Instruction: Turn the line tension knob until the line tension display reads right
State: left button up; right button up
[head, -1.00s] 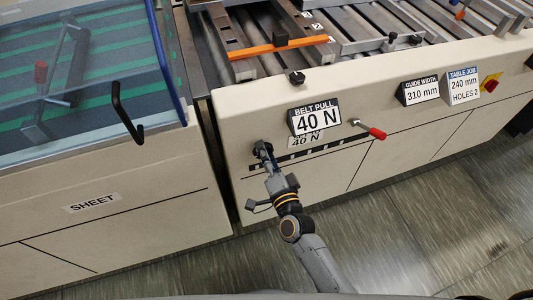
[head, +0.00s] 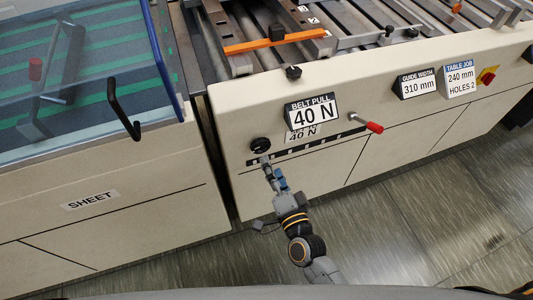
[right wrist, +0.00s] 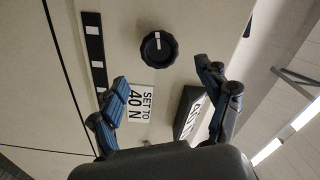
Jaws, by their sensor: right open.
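The black round knob (head: 260,145) is on the cream machine front, left of the display. It also shows in the right wrist view (right wrist: 158,47), with a white pointer line. The display (head: 312,111) is headed BELT PULL, not line tension, and reads 40 N. A label (right wrist: 127,103) beside the knob reads SET TO 40 N; the display partly covers it in the head view. My right gripper (head: 268,170) is open and empty, just below the knob and apart from it. Its two fingers (right wrist: 162,74) stand spread in the right wrist view. My left gripper is not in view.
A red-tipped lever (head: 375,127) sticks out right of the display. GUIDE WIDTH (head: 418,84) and TABLE JOB (head: 461,80) signs stand further right. A black handle (head: 124,115) hangs from the glass cover at left. The floor (head: 420,220) in front is clear.

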jog(key=v, duration=0.5)
jog(key=shift+s, duration=0.1)
dwell(0.3)
jog(key=s+d+f+n+g+h+p, duration=0.1)
jog(key=s+d+f+n+g, duration=0.15)
jog(key=f, duration=0.65)
jog(key=s+d+f+n+g, duration=0.2)
jog(key=s+f+g, duration=0.15)
jog(key=f, duration=0.55)
jog(key=s+d+f+n+g+h+p, duration=0.1)
jog(key=s+d+f+n+g, duration=0.2)
jog(key=f, duration=0.7)
jog(key=s+d+f+n+g+h, duration=0.1)
jog(key=s+d+f, duration=0.3)
jog(key=s, duration=0.4)
jog(key=s+d+f+n+g+h, duration=0.1)
jog(key=s+d+f+n+g, duration=0.1)
jog(key=s+f, duration=0.3)
jog(key=s+d+f+n+g+h, duration=0.1)
jog(key=s+d+f+g, duration=0.3)
jog(key=s, duration=0.7)
jog(key=shift+d+f+h, duration=0.3)
jog(key=shift+d+f, duration=0.15)
jog(key=shift+d, duration=0.35)
jog(key=shift+n, duration=0.25)
jog(key=shift+c, duration=0.5)
